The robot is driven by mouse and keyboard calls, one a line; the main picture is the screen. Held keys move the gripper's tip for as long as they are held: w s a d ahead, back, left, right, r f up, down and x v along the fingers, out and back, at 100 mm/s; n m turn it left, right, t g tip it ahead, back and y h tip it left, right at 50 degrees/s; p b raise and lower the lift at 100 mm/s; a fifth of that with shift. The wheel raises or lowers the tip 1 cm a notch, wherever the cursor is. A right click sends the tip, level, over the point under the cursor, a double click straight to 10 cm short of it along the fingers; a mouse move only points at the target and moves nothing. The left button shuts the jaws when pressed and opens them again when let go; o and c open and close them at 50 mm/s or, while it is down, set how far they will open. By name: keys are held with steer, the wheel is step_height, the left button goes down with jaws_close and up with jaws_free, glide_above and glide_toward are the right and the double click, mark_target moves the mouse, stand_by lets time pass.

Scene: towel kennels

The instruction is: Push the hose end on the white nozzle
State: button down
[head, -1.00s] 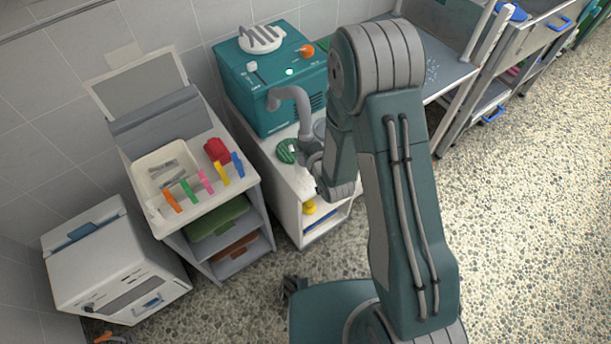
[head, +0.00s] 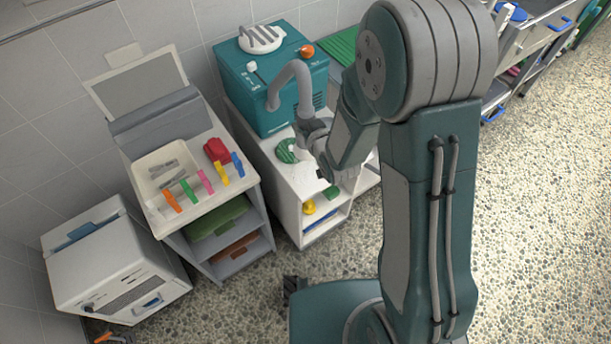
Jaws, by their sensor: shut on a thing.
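The grey hose (head: 297,72) arches from the front of the teal machine (head: 270,90) up and over to the right, then down to my gripper (head: 309,126). My gripper is shut on the hose near its lower right end, in front of the machine and above the white cabinet. The fingers cover the hose end, so its opening is hidden. A small white stub (head: 252,66) sits on the machine's upper left front. I cannot tell whether this is the white nozzle.
A green-striped disc (head: 287,151) lies on the white cabinet (head: 262,150) below the hose. To the left, a grey cart (head: 250,195) carries a cream tray, coloured clips and a red object. A white box-shaped unit (head: 110,265) stands further left. Floor at right is open.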

mark_target(309, 114)
steer(key=shift+r, duration=2.45)
